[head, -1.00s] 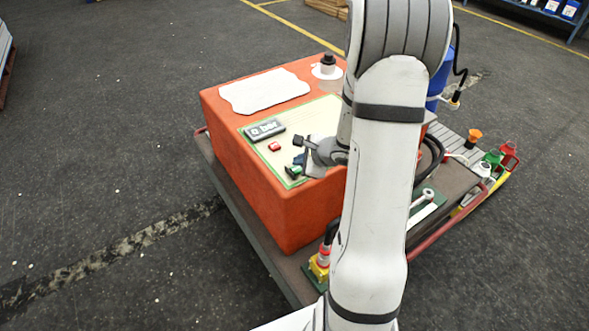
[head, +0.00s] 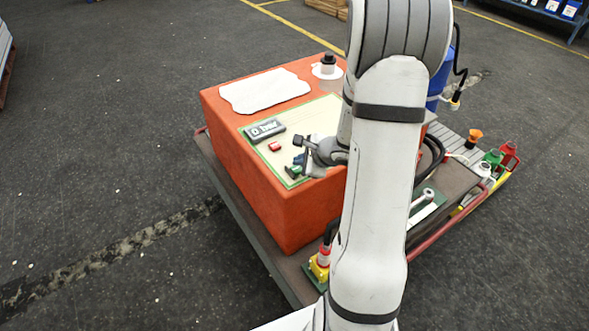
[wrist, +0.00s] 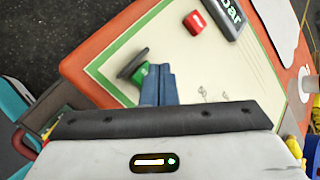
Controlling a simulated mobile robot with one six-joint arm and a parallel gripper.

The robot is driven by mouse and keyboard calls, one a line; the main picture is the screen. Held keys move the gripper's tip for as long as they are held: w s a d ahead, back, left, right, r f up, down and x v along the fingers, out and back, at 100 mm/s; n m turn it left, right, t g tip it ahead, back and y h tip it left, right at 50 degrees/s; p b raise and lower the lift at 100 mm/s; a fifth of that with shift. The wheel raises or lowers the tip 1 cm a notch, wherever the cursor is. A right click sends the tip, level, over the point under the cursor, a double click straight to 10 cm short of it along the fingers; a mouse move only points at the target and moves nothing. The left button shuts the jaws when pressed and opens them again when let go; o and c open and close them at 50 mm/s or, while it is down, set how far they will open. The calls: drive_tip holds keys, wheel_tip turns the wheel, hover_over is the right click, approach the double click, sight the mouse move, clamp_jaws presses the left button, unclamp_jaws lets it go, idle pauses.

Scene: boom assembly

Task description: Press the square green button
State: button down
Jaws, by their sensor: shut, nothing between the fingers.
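The green button (wrist: 140,73) shows in the wrist view on the cream panel with a green border, on top of the orange box. A dark round piece sits against its upper left side. In the head view the green button (head: 293,170) is small and partly hidden by my gripper. My gripper (wrist: 158,72) has its blue fingers shut together and empty, with the tips just right of the button. I cannot tell whether they touch it. In the head view my gripper (head: 298,159) is low over the panel's near edge.
A red button (head: 275,146) and a black display (head: 264,130) are on the same panel. A white sheet (head: 264,91) and a black-topped knob (head: 327,66) lie farther back on the orange box (head: 275,205). A cart carries the box, a blue cylinder (head: 438,80) and coloured fittings.

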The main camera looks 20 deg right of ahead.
sight(300, 170)
drive_tip(key=shift+f, duration=0.2)
drive_tip(key=shift+f+b, duration=0.25)
drive_tip(key=shift+b, duration=0.35)
drive_tip(key=shift+f+b, duration=0.5)
drive_tip(key=shift+b, duration=0.2)
idle(0.4)
drive_tip(key=shift+r, duration=0.15)
drive_tip(key=shift+r+p, duration=0.55)
drive_tip(key=shift+r, duration=0.25)
drive_tip(key=shift+r+p, duration=1.8)
drive_tip(key=shift+r, duration=0.8)
drive_tip(key=shift+f, duration=0.1)
